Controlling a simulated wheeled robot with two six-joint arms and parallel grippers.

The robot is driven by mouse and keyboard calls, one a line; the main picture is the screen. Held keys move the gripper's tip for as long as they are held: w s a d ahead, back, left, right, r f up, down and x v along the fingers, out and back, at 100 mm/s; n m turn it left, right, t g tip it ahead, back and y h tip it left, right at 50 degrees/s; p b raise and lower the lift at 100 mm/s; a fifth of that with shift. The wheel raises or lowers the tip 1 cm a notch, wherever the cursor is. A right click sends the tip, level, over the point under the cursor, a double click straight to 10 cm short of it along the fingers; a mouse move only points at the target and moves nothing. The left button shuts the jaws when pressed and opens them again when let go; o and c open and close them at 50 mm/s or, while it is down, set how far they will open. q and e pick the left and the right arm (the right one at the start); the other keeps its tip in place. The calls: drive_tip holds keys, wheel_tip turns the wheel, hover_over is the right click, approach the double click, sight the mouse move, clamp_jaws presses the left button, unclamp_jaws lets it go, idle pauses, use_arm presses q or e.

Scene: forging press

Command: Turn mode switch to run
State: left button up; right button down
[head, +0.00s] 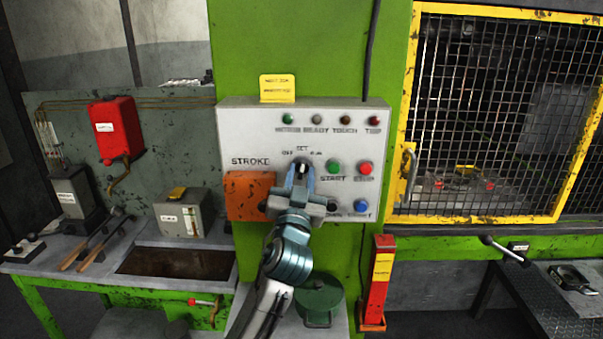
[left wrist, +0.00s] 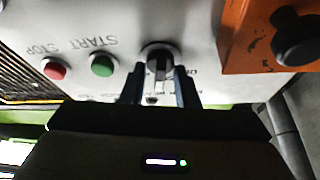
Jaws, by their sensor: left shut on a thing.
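The mode switch (head: 301,164) is a dark rotary knob on the light grey control panel (head: 240,128), under small labels that read OFF, SET and RUN. My left gripper (head: 300,176) is at the panel with its fingers shut on the knob. In the left wrist view the mode switch (left wrist: 158,62) sits between the two fingers of my left gripper (left wrist: 160,85). The fingers partly cover the knob, and I cannot tell exactly which label it points to. My right gripper is not in view.
A green START button (head: 333,167) and red STOP button (head: 365,168) are close to the right of the switch. An orange STROKE box (head: 247,196) with a black knob is close on the left. A yellow mesh guard (head: 500,110) stands further right.

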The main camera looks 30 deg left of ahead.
use_arm(q)
drive_tip(key=m+h+p, duration=0.1)
drive_tip(key=m, duration=0.1)
drive_tip(key=m+h, duration=0.1)
drive_tip(key=m, duration=0.2)
drive_tip(key=shift+a+r+h+p, duration=0.1)
drive_tip(key=shift+h+p, duration=0.3)
drive_tip(key=shift+s+m+h, duration=0.1)
drive_tip(key=shift+m+h, duration=0.9)
drive_tip(key=shift+m, duration=0.9)
drive_tip(key=o, duration=0.6)
drive_tip(key=shift+s, duration=0.1)
